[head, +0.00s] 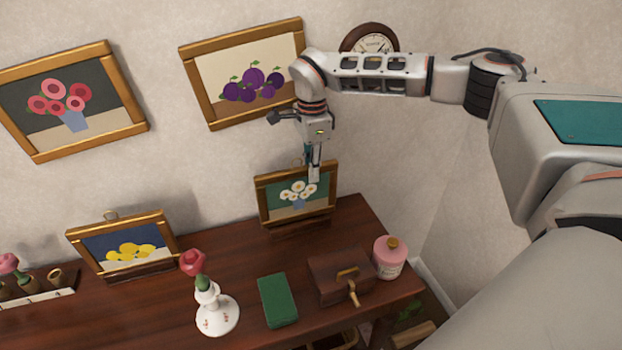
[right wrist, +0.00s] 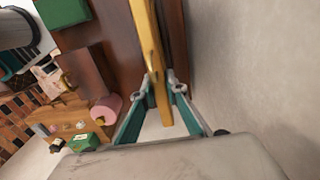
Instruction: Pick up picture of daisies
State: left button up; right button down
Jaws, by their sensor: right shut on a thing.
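The picture of daisies (head: 300,205), white flowers on green in a gold frame, is upright at the back of the dark wooden mantel, by the wall. My right gripper (head: 314,176) reaches down from above, its fingers at the top edge of the frame. In the right wrist view the fingers (right wrist: 160,88) are closed on either side of the gold frame (right wrist: 148,45). A dark wooden base shows under the picture; whether the frame touches it is unclear. My left gripper is not in view.
A plum picture (head: 245,75) and a clock (head: 370,42) hang behind my arm.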

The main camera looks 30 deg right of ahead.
notch_tip(320, 180, up, 17)
dwell(0.4)
dwell(0.9)
